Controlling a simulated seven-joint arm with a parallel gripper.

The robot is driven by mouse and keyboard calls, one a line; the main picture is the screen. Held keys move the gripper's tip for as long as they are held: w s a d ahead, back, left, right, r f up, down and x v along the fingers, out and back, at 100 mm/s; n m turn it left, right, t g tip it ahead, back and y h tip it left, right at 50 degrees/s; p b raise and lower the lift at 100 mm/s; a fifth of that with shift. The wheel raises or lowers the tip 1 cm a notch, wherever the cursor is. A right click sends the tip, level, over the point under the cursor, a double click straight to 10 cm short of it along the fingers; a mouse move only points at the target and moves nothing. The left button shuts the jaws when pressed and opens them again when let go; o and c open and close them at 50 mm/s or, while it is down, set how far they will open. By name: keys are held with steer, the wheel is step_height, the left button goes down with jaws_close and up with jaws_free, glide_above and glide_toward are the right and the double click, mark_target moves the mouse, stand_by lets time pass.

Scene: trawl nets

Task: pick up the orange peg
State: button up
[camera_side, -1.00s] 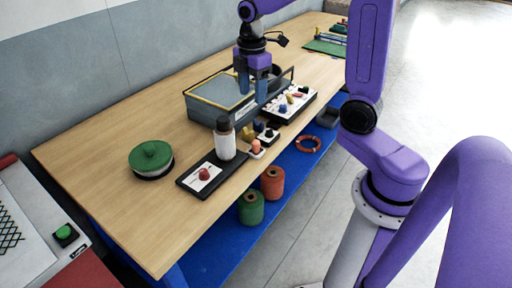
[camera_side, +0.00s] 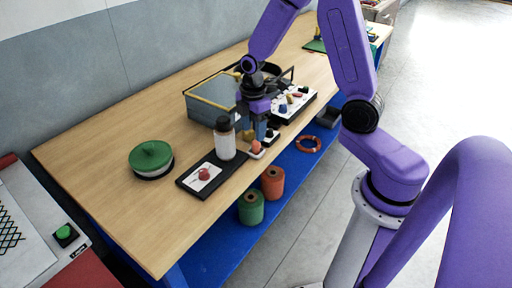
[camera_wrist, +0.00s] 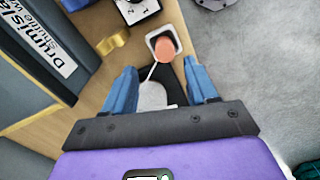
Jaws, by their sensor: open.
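The orange peg (camera_side: 256,146) stands in a small white square holder (camera_side: 254,155) near the table's front edge. In the wrist view the peg (camera_wrist: 165,48) has a rounded top and shows just beyond my fingertips, ahead of the gap between them. My gripper (camera_side: 257,132) points down over the table, close to the peg on its back side. In the wrist view its two blue fingers (camera_wrist: 162,78) are spread apart, with no peg between them. The fingertips partly hide the small objects behind the peg in the side view.
A white bottle with a dark cap (camera_side: 225,145) stands close to the left of my gripper. A glass-topped case (camera_side: 200,110) is behind. A yellow piece (camera_wrist: 113,42) lies beside the peg. The left table half is mostly clear.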

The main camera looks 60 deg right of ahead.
mark_target(256, 147)
steer(key=f, duration=0.1)
steer(key=s+f, duration=0.1)
steer(key=f, duration=0.1)
steer(key=shift+d+f, duration=0.1)
steer(key=shift+f, duration=0.1)
steer(key=shift+w+f, duration=0.1)
steer(key=shift+f, duration=0.7)
jaws_close()
